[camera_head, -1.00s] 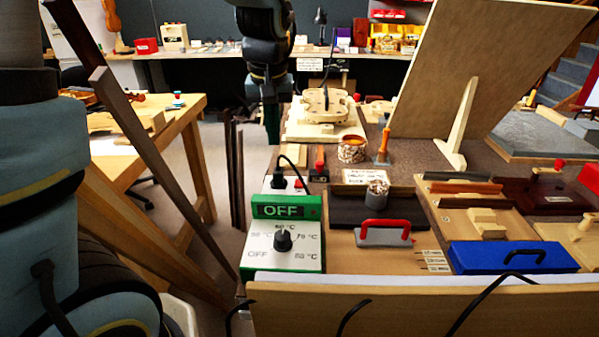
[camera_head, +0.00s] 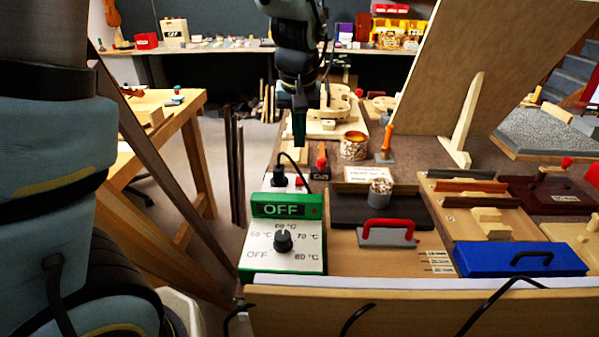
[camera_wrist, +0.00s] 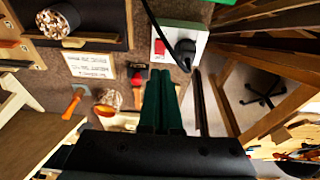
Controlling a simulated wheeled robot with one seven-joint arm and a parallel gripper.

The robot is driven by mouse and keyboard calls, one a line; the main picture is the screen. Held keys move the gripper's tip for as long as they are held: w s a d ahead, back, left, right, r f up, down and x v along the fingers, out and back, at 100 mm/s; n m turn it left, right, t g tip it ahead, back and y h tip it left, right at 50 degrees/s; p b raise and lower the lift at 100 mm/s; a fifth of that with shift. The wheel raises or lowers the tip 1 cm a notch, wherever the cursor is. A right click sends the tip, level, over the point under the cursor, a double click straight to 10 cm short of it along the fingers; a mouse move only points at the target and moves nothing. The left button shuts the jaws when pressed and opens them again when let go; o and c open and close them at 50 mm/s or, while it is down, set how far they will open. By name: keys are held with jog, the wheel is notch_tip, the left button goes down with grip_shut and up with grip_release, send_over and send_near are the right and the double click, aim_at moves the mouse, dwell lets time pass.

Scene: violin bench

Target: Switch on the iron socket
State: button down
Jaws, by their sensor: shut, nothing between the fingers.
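The iron socket (camera_head: 283,185) is a white plate behind the green box with the OFF display. A black plug (camera_head: 279,174) with a black cable is in it; the plug also shows in the wrist view (camera_wrist: 185,48). A red rocker switch (camera_wrist: 160,47) sits beside the plug on the socket plate; in the head view it is small and partly hidden by the cable. My gripper (camera_head: 299,143) is shut and empty, with dark green fingers pointing down. In the wrist view its fingertips (camera_wrist: 162,72) appear just short of the red switch, apparently above the bench and not touching it.
The green-edged control box (camera_head: 286,235) with a dial stands in front of the socket. A red-and-black tool (camera_head: 320,163), a jar (camera_head: 354,147) and an orange-handled tool (camera_head: 386,143) stand nearby. A large tilted board rises at right. Dark upright strips stand left of the bench.

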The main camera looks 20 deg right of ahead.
aim_at(300, 183)
jog(key=x, duration=0.6)
jog(key=s+x, duration=0.1)
jog(key=x, duration=0.2)
jog(key=shift+a+f+p, duration=0.15)
jog(key=shift+a+p, duration=0.15)
jog(key=shift+f, duration=0.55)
jog(key=shift+s, duration=0.1)
jog(key=shift+s+f, duration=0.1)
jog(key=shift+f, duration=0.15)
jog(key=shift+w+d+r+p, duration=0.15)
jog(key=shift+w, duration=0.2)
jog(key=shift+w+d+r+p, duration=0.15)
jog(key=shift+w, duration=0.2)
jog(key=shift+r, duration=0.15)
